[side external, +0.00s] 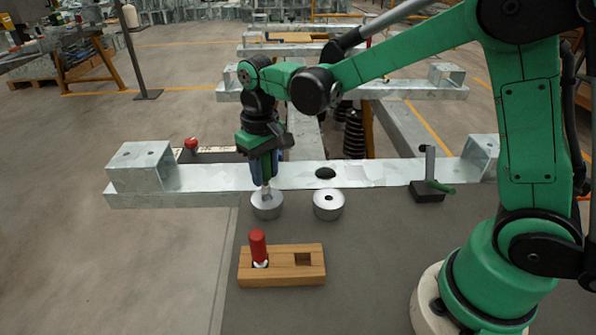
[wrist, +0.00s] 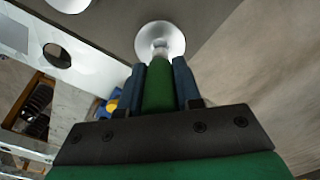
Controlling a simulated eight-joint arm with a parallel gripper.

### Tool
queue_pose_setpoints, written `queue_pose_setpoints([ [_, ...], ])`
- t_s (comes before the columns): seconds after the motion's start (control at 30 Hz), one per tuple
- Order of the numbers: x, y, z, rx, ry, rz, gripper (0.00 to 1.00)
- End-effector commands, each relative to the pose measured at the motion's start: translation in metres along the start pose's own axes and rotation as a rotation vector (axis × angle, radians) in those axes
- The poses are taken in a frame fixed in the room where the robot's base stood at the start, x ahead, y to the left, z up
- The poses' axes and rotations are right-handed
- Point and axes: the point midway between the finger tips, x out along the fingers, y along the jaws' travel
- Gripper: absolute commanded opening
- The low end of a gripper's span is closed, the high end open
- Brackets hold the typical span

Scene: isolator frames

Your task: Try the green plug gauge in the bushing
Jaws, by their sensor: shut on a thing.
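My gripper (side external: 264,172) points down and is shut on the green plug gauge (wrist: 158,92), whose green handle sits between the blue fingers in the wrist view. The gauge's pale metal end is at the middle of the left bushing (side external: 267,209), a grey metal ring that also shows in the wrist view (wrist: 176,37). I cannot tell how far the end is inside the bore. A second bushing (side external: 329,208) stands to the right with its bore open. A red plug gauge (side external: 258,246) stands upright in the wooden holder (side external: 290,277), beside an empty square hole.
A galvanized beam (side external: 385,173) runs behind the bushings, with box ends. A red knob (side external: 191,143) is behind it at left.

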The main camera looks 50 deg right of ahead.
Motion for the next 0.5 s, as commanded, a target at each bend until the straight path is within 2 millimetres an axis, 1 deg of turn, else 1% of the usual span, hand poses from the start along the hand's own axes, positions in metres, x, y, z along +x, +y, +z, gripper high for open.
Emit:
queue_pose_setpoints([
  [0.5, -0.029, 0.0, 0.0, 0.0, 0.0, 0.0, 0.0],
])
